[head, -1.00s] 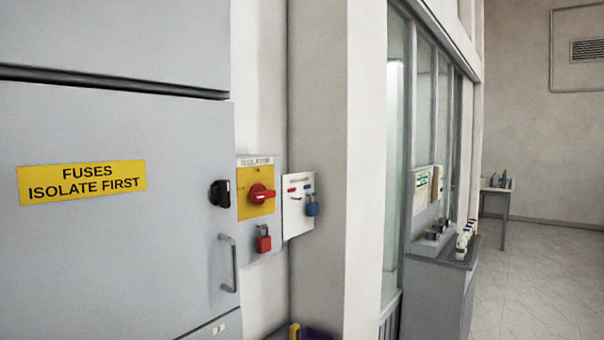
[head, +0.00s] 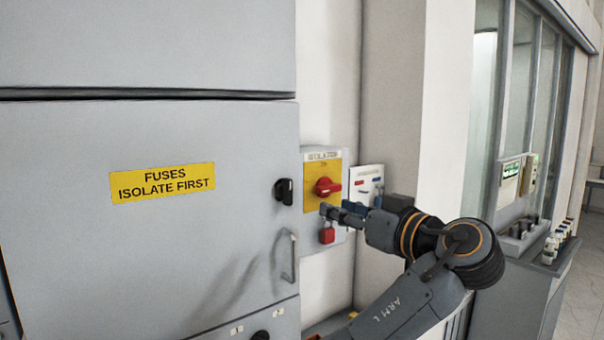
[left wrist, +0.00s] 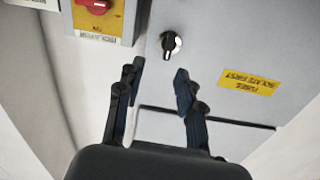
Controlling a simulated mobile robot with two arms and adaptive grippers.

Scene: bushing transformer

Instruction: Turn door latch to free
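The black door latch (head: 284,191) is a small round knob on the right edge of the grey cabinet door (head: 150,250). In the left wrist view the latch (left wrist: 171,43) shows a pale pointer line and lies just beyond my fingertips. My left gripper (head: 334,209) is to the right of the latch and slightly lower, apart from it. In the left wrist view the fingers of my left gripper (left wrist: 159,70) are spread, with nothing between the tips. My right gripper is in neither view.
A metal door handle (head: 290,258) is below the latch. An isolator panel with a red switch (head: 327,187) and red padlock (head: 327,235) is right of the door, close behind my gripper. A yellow label (head: 162,182) is on the door.

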